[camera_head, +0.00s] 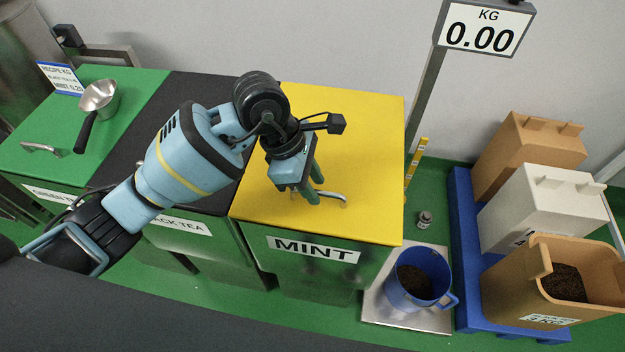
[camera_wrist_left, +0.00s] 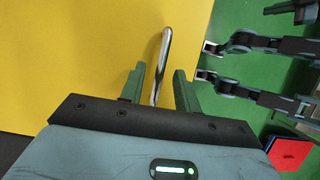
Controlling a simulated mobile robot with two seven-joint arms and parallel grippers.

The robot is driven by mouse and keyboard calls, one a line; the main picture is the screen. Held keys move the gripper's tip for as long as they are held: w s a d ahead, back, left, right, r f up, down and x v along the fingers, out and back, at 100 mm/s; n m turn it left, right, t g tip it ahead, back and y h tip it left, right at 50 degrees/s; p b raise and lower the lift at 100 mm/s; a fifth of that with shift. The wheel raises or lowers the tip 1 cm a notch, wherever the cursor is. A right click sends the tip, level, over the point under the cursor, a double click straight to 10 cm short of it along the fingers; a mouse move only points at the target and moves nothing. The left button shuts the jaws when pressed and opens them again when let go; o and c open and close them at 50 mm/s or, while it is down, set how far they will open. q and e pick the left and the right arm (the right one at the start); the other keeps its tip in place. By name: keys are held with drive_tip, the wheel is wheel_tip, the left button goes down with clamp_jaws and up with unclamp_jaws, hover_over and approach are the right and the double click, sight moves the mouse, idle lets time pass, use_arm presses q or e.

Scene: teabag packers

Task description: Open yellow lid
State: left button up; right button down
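The yellow lid (camera_head: 350,130) lies closed and flat on the bin labelled MINT (camera_head: 315,250). A curved metal handle (camera_head: 335,196) sits near its front edge. My left gripper (camera_head: 316,188) reaches down over the lid at this handle. In the left wrist view the handle (camera_wrist_left: 165,48) runs between the two green fingers of the left gripper (camera_wrist_left: 159,72). The fingers are apart, with visible gaps on both sides of the handle. My right gripper is not in the head view.
A black lid and a green lid (camera_head: 130,85) are to the left; a metal scoop (camera_head: 99,97) rests on the green one. A blue bucket (camera_head: 418,278) stands on a scale plate (camera_head: 378,300) at the right. Boxes (camera_head: 545,210) stand on a blue pallet (camera_head: 463,215).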

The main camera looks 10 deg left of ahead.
use_arm(q)
clamp_jaws()
